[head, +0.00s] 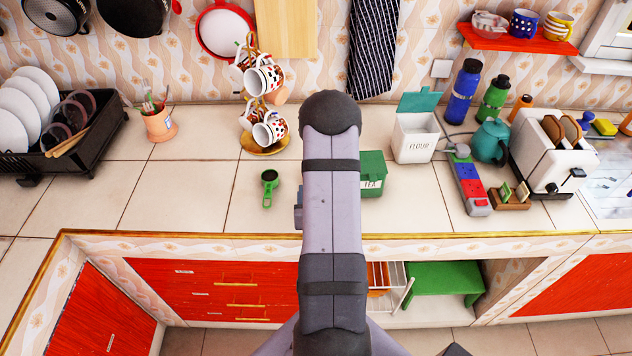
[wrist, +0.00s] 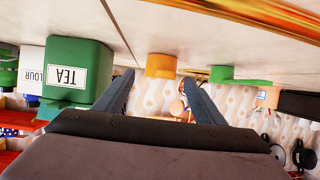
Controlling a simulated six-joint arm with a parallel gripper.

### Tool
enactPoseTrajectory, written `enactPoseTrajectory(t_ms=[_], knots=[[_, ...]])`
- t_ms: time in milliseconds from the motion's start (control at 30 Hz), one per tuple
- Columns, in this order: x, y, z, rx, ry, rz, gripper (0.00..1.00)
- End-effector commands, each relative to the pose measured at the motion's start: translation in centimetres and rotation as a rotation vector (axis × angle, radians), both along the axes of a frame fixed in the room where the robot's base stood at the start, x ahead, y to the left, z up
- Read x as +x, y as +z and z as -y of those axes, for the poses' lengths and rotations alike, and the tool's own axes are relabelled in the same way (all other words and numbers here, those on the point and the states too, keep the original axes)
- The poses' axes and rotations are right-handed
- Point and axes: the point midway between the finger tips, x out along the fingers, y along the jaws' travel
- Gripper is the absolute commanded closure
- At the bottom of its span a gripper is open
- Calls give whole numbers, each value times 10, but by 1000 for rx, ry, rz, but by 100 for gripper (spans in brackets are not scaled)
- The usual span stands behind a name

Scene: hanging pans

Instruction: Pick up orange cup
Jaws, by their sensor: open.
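The wrist view is upside down, with the counter at the top. An orange cup (wrist: 162,65) stands on the counter there, ahead of my gripper (wrist: 157,80). It shows between the two fingertips and apart from them. My gripper is open and empty.
A green tea tin (head: 373,174) stands close to my arm, also large in the wrist view (wrist: 77,70). A green scoop (head: 269,188) lies on the other side. A flour tin (head: 415,137) and toaster (head: 552,148) stand right. The counter's front left is clear.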

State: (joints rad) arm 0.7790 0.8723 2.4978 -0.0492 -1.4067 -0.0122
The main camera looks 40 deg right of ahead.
Motion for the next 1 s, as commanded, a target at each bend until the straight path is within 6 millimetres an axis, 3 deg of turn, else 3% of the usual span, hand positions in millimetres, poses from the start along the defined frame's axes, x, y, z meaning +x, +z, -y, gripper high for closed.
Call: enactPoseTrajectory(t_ms=[367,733,767,1000], knots=[[29,-10,22,0,1,2,36],[33,-15,25,1,0,0,36],[33,-14,25,1,0,1,39],[33,-14,25,1,0,1,94]])
